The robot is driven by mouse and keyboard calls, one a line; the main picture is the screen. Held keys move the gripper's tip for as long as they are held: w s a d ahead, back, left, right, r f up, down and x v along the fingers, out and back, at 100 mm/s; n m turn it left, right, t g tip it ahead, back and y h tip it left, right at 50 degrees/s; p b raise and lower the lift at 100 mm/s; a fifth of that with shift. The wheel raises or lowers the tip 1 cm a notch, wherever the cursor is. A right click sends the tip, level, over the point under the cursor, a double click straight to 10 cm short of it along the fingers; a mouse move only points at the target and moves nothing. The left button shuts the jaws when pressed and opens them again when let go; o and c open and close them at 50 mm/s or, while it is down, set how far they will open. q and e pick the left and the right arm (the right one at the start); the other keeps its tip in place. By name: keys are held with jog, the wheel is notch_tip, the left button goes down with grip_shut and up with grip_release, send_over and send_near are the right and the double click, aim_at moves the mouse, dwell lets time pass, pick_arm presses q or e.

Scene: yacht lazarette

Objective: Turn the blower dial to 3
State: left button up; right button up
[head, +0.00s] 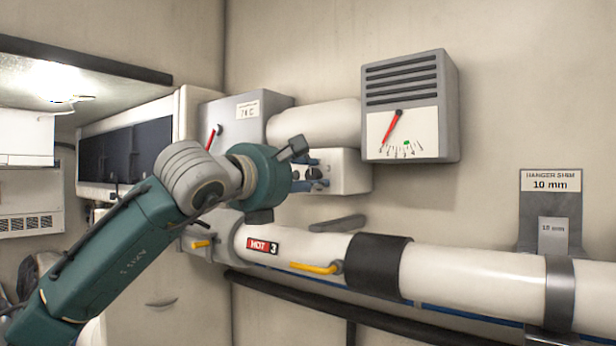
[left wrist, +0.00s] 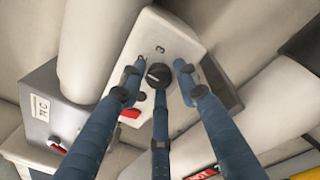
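The blower dial is a small dark round knob (left wrist: 158,74) on a white box (left wrist: 178,40); a printed 3 shows beside it in the left wrist view. The white box (head: 350,172) also shows in the head view, with the knob partly hidden by my gripper. My left gripper (head: 308,174) is at the box front. In the left wrist view its three blue fingers (left wrist: 157,80) are spread around the knob, with gaps showing on both sides. Where the knob's pointer stands is too small to tell. My right gripper is in neither view.
A grey vented gauge (head: 412,105) has its red needle at the low left end, away from a green mark. A white pipe (head: 480,272) with a HOT 3 label and yellow lever (head: 314,267) runs below. A grey box (head: 238,118) stands left.

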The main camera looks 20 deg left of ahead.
pick_arm(q)
grip_shut()
jog(key=shift+f, duration=0.1)
jog(key=shift+f+m+b, duration=0.1)
jog(key=shift+m+b, duration=0.2)
jog(key=shift+m, duration=0.1)
jog(key=shift+f+m+b, duration=0.1)
jog(key=shift+m+b, duration=0.45)
jog(key=shift+m, duration=0.35)
jog(key=shift+m+b, duration=0.3)
jog(key=shift+m, duration=0.7)
jog(key=m, duration=0.3)
jog(key=shift+m+h+b, duration=0.3)
jog(key=shift+h, duration=0.1)
jog(key=m, duration=0.3)
jog(key=shift+t, duration=0.3)
jog(key=shift+m, duration=0.6)
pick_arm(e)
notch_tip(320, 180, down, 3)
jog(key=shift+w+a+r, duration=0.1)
